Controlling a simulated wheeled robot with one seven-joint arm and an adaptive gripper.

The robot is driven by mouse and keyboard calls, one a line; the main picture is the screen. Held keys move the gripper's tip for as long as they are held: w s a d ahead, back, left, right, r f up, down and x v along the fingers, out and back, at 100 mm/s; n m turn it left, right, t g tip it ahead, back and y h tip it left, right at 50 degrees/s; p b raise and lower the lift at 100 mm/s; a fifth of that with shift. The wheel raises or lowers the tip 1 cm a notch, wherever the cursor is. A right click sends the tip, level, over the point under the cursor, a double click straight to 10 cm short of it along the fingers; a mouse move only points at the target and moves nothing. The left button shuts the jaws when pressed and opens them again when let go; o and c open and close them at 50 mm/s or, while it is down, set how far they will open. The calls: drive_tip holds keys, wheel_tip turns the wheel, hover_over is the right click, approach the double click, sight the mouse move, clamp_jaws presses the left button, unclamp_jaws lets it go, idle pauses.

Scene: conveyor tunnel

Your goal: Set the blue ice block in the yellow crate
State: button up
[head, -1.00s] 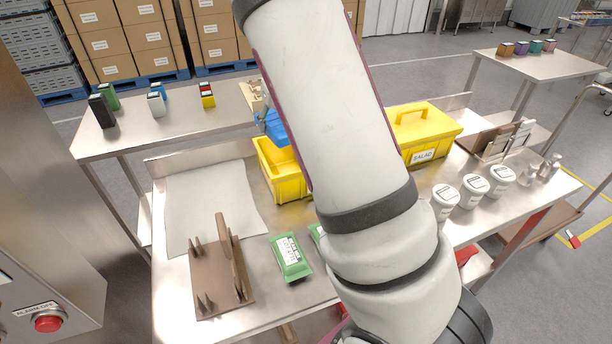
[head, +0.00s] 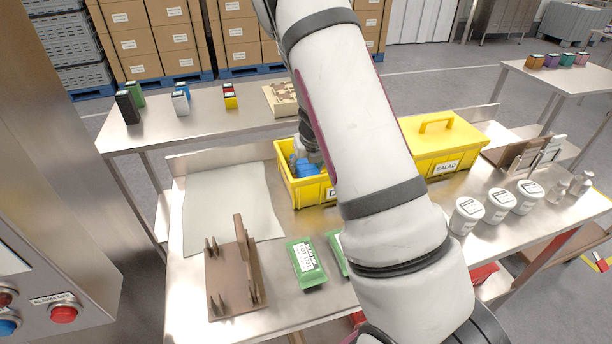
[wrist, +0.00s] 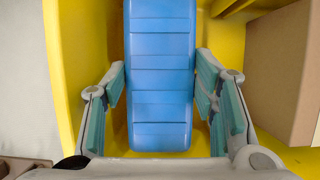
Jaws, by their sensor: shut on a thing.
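The blue ice block (head: 306,168) is a ribbed blue slab. In the wrist view the block (wrist: 160,80) stands between the two fingers of my gripper (wrist: 159,74), which is shut on it. The open yellow crate (head: 306,192) stands on the steel table left of my arm. In the head view the block is down inside the crate's opening, below the rim. The wrist view shows yellow crate surfaces (wrist: 70,60) around it. Whether the block touches the crate floor is unclear. My arm hides the crate's right part and most of my gripper.
A brown box-like thing (wrist: 288,75) is close on the right in the wrist view. A lidded yellow box (head: 440,145) marked SALAD stands right of my arm. White tubs (head: 497,207), green packs (head: 307,262) and a brown rack (head: 235,275) share the table.

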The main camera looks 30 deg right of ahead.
drive_tip(key=shift+f, duration=2)
drive_tip(key=o, duration=1.3)
drive_tip(key=shift+f, duration=0.15)
drive_tip(key=shift+c, duration=0.2)
drive_tip(key=shift+r, duration=0.2)
